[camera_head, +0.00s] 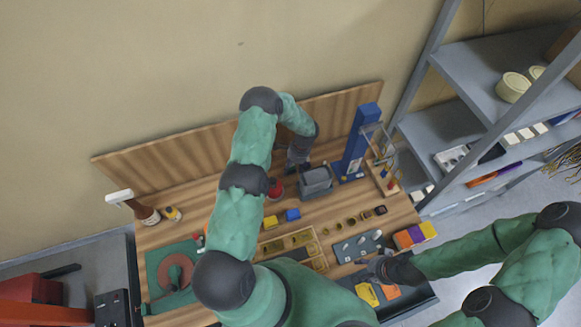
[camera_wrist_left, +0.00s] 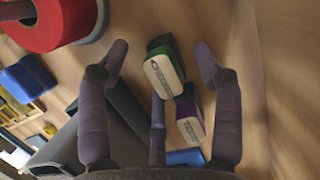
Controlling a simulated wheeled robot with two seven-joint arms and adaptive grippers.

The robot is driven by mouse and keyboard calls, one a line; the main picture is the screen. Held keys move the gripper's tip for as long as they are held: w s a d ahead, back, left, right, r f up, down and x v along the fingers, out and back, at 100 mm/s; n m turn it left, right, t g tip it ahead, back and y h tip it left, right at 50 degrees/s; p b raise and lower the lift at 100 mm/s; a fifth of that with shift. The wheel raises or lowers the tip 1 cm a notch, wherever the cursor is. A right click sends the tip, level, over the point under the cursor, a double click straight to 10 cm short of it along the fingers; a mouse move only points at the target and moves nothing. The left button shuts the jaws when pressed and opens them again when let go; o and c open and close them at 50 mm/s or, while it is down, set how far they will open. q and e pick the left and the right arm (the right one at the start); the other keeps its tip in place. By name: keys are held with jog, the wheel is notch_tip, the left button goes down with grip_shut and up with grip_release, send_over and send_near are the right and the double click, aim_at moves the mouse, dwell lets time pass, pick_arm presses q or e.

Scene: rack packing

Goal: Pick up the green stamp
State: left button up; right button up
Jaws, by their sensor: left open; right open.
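The green stamp (camera_wrist_left: 164,68) shows in the left wrist view, with a green body and a pale face bearing a dark oval mark. It lies between the spread fingertips of my left gripper (camera_wrist_left: 162,48), which is open and empty. I cannot tell how far the stamp is from the fingers. A purple stamp (camera_wrist_left: 190,118) with a pale face is just below it in that view. In the head view my left gripper (camera_head: 297,162) is at the back of the table and the green stamp cannot be made out. My right gripper (camera_head: 378,267) is open near the front right.
A grey bin (camera_head: 317,180) stands close to my left gripper. A red round object (camera_head: 275,188) is to its left, and a tall blue stand (camera_head: 359,140) to its right. A wooden back panel (camera_head: 190,152) rises behind. Several coloured blocks and trays occupy the front.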

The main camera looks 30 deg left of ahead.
aim_at(292, 165)
pick_arm(q)
jog(key=shift+f, duration=0.15)
jog(key=c, duration=1.3)
jog(key=shift+o, duration=0.2)
jog(key=shift+r+b, duration=1.05)
jog(key=shift+r, duration=3.95)
